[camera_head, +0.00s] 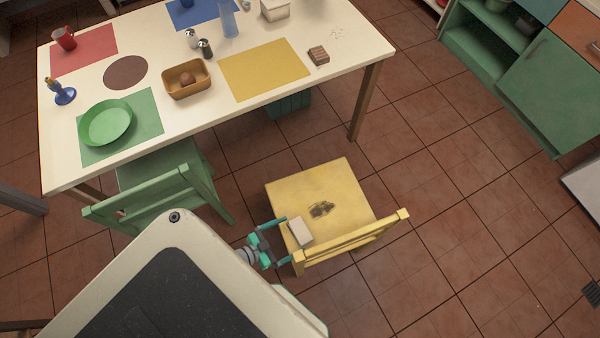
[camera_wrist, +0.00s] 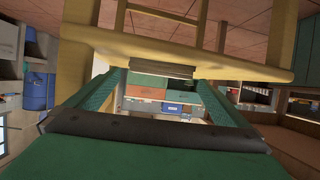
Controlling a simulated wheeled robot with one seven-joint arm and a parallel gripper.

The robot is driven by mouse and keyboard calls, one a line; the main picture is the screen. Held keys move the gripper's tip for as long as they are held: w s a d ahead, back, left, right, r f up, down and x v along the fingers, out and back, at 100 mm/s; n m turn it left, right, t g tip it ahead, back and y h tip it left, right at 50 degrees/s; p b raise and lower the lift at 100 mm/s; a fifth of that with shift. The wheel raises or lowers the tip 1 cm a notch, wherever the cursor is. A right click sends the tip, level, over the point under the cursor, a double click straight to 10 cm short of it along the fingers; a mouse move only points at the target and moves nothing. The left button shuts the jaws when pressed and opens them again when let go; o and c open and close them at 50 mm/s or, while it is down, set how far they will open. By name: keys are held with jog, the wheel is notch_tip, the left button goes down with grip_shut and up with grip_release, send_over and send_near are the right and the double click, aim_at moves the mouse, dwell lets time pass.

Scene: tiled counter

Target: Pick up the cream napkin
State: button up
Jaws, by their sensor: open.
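The cream napkin (camera_head: 300,231) looks like a small, pale folded block. It lies on the left part of the yellow chair's seat (camera_head: 345,185), by the backrest. My gripper (camera_head: 287,239) is open at the left edge of the seat, its teal fingers pointing toward the napkin, one on each side of its near end. In the wrist view, my open fingers (camera_wrist: 158,88) frame a thin greyish slab (camera_wrist: 165,70) at the yellow seat edge, probably the napkin seen edge-on in shadow. I cannot tell whether either finger touches it.
The yellow chair's backrest (camera_head: 350,240) rises close to my gripper on the right. A dark patch (camera_head: 321,209) marks the seat. A green chair (camera_head: 150,200) stands left, and the cream table (camera_head: 215,115) with dishes and mats is behind.

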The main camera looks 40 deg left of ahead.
aim_at(300, 230)
jog(key=x, duration=0.3)
jog(key=shift+w, duration=0.4)
jog(key=shift+c, duration=0.6)
jog(key=c, duration=0.8)
jog(key=shift+r, duration=0.1)
